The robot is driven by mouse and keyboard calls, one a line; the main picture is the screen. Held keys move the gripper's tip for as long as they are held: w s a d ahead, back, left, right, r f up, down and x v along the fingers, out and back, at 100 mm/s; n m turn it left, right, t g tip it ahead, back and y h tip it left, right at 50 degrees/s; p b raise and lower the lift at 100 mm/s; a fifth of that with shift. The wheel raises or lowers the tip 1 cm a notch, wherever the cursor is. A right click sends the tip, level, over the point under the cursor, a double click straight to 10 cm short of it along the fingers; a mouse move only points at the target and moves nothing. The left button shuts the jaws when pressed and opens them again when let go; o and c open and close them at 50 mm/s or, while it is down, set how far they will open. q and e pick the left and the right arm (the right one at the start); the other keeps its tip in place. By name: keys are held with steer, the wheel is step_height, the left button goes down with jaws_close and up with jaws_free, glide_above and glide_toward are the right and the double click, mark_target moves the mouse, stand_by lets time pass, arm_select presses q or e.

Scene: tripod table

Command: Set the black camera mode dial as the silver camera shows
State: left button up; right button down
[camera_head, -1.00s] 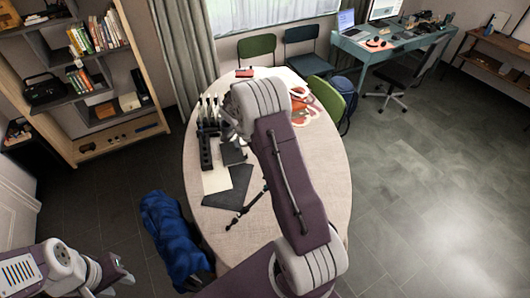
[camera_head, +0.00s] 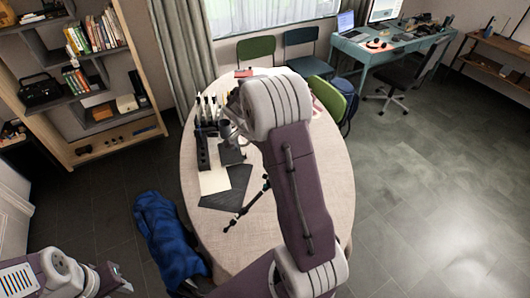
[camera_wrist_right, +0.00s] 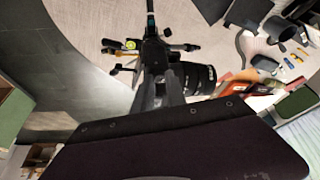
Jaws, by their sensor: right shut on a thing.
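The black camera shows in the right wrist view with its ribbed lens (camera_wrist_right: 197,78) to the right, and a black tripod (camera_wrist_right: 152,30) beside it. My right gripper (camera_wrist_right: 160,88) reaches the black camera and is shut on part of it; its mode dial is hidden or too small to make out. In the head view my right arm covers this spot, so gripper and camera are hidden there. I cannot identify the silver camera in either view. My left gripper (camera_head: 120,278) is open and empty at the bottom left, away from the table.
The oval table (camera_head: 325,160) holds a black rack (camera_head: 207,150), a grey mug (camera_head: 226,130), dark sheets (camera_head: 238,186) and a tripod leg (camera_head: 240,212). A blue cloth-covered thing (camera_head: 168,235) stands at its left. A green chair (camera_head: 330,98) stands behind at the right.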

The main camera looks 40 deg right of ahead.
steer(key=c, duration=1.3)
jaws_free()
steer(key=shift+c, duration=0.2)
steer(key=b+v, duration=0.2)
steer(key=v, duration=0.7)
